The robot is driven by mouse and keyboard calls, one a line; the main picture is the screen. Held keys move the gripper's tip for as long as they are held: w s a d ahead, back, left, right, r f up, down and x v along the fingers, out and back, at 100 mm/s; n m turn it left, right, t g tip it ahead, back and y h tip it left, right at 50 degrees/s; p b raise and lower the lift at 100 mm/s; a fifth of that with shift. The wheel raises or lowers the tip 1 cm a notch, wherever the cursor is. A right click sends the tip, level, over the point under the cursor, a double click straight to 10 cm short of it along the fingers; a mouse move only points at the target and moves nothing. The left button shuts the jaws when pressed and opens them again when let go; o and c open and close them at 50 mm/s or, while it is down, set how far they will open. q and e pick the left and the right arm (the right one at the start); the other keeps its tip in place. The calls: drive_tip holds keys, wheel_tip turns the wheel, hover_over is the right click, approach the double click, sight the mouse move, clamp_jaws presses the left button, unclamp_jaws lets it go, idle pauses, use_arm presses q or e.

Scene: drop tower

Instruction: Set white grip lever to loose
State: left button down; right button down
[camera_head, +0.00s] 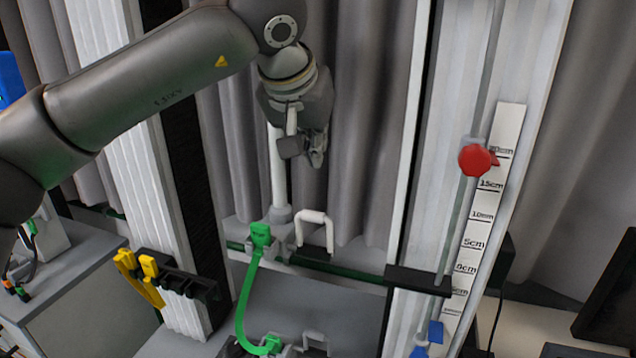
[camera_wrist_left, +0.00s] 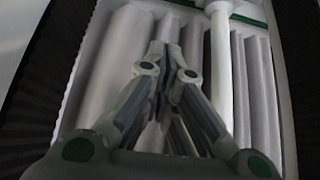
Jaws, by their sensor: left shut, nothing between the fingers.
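A white upright rod (camera_head: 278,165) rises from a round white base beside the green rail; it may be the grip lever, but I cannot tell for sure. It also shows in the left wrist view (camera_wrist_left: 221,75), to the right of the fingers. A white U-shaped handle (camera_head: 313,217) stands lower, just right of the rod's base. My left gripper (camera_head: 305,153) points down beside the upper part of the rod, above the handle. Its fingers are closed together and empty in the left wrist view (camera_wrist_left: 163,50). Contact with the rod is unclear. My right gripper is out of view.
A green cable (camera_head: 246,295) hangs below the rod's base. At right stands a column with a scale (camera_head: 486,215) and a red knob (camera_head: 474,159). Grey curtains hang behind.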

use_arm(q)
wheel_tip(320, 180, down, 9)
drive_tip(key=w+p, duration=0.2)
drive_tip(key=p, duration=0.2)
drive_tip(key=shift+d+f, duration=0.2)
drive_tip(key=shift+d, duration=0.15)
idle(0.3)
